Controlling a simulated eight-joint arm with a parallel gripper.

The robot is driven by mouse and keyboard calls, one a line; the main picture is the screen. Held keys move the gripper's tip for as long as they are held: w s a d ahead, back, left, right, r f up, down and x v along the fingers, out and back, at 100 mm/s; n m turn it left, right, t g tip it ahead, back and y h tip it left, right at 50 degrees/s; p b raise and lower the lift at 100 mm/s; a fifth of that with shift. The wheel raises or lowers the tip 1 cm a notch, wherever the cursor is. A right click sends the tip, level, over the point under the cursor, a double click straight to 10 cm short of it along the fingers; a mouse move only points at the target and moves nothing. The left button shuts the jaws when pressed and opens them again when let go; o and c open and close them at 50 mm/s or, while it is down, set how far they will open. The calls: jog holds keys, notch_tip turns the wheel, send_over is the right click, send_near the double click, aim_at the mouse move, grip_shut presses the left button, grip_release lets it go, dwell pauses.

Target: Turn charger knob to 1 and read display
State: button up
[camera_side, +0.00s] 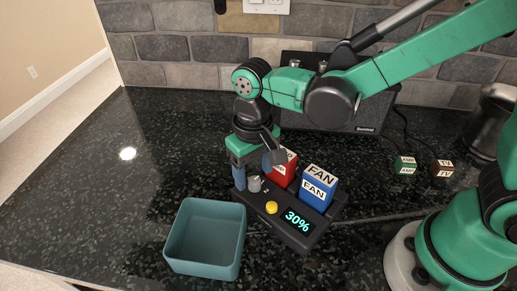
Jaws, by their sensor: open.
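The charger (289,233) is a dark box on the black counter, with a lit display (298,221) reading 30%. A grey knob (254,184) sits at its left end, and a yellow button (271,207) is near the display. The knob's setting is too small to read. A red block (283,170) and a blue block labelled FAN (318,189) stand in the charger. My gripper (253,176) is open and points down at the knob, with blue fingers on either side of it; I cannot tell whether they touch it.
An empty teal bin (206,238) stands left of the charger. A black speaker (368,118) is behind, against the brick wall. Small green (405,165) and brown (441,169) cubes with cords lie at the right. The counter's left side is clear.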

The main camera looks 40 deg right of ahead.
aim_at(255, 179)
jog(key=shift+r, duration=1.8)
jog(key=shift+d+r, duration=0.15)
jog(key=d+r+t, duration=0.1)
jog(key=d, duration=0.1)
jog(key=d+r+t, duration=0.1)
jog(key=d, duration=0.1)
jog(key=s+d+r+t, duration=0.1)
jog(key=d, duration=0.1)
jog(key=shift+d+y, duration=0.3)
jog(key=shift+y, duration=0.1)
jog(key=s+d+t, duration=0.2)
jog(key=d+t, duration=0.2)
jog(key=d, duration=0.2)
jog(key=shift+r+h, duration=0.4)
jog(key=shift+r, duration=0.05)
